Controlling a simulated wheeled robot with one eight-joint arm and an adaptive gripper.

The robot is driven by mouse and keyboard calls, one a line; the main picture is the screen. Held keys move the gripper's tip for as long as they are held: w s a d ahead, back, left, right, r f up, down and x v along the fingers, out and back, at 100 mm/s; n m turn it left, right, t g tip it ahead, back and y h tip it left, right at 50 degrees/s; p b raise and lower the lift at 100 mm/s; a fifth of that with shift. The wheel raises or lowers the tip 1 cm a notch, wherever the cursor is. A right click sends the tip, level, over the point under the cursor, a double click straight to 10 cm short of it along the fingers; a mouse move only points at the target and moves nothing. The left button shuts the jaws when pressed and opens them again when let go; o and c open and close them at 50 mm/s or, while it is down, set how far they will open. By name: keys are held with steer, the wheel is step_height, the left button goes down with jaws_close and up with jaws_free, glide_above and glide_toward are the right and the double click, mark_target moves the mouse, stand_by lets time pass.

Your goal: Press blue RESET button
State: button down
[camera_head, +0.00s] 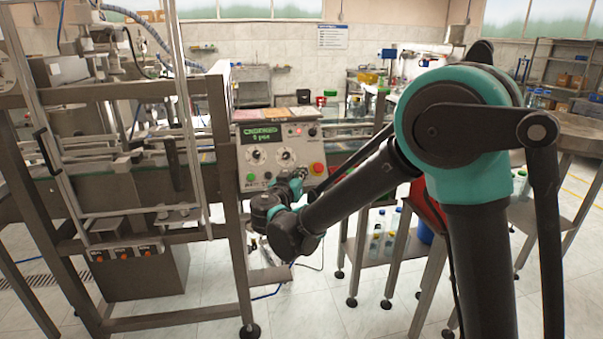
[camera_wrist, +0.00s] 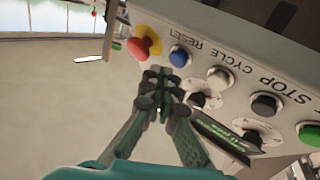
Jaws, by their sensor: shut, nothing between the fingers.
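The blue RESET button (camera_wrist: 179,56) is on the light control panel (camera_wrist: 240,57) in the wrist view. It sits between a red mushroom knob on a yellow base (camera_wrist: 146,42) and a white button (camera_wrist: 219,77). The printed word RESET is beside it, upside down in this view. My gripper (camera_wrist: 159,77) is shut and empty. Its fingertips appear just below and left of the blue button in the wrist view, seemingly apart from it. In the head view my gripper (camera_head: 297,182) is in front of the panel's lower right part (camera_head: 254,180) and the blue button cannot be made out.
A black button (camera_wrist: 265,105), a green button (camera_wrist: 310,134) and dark rotary knobs (camera_wrist: 203,100) are close by on the panel. In the head view, a metal machine frame (camera_head: 222,170) stands left of my arm. Steel tables with bottles (camera_head: 377,240) are behind it.

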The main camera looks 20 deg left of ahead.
stand_by(0.3)
steer(key=shift+w+a+f, duration=0.2)
steer(key=shift+w+f, duration=0.05)
steer(key=shift+w, duration=0.05)
steer(key=shift+w+a+f, duration=0.15)
steer(key=shift+w+f, duration=0.05)
steer(key=shift+w, duration=0.05)
stand_by(0.8)
steer(key=shift+s+r, duration=0.1)
stand_by(0.3)
steer(key=shift+s+d+r, duration=0.35)
steer(key=shift+s, duration=0.15)
steer(key=s+d+r, duration=0.2)
steer(key=s+r, duration=0.1)
steer(key=shift+s, duration=0.25)
stand_by(0.4)
stand_by(0.6)
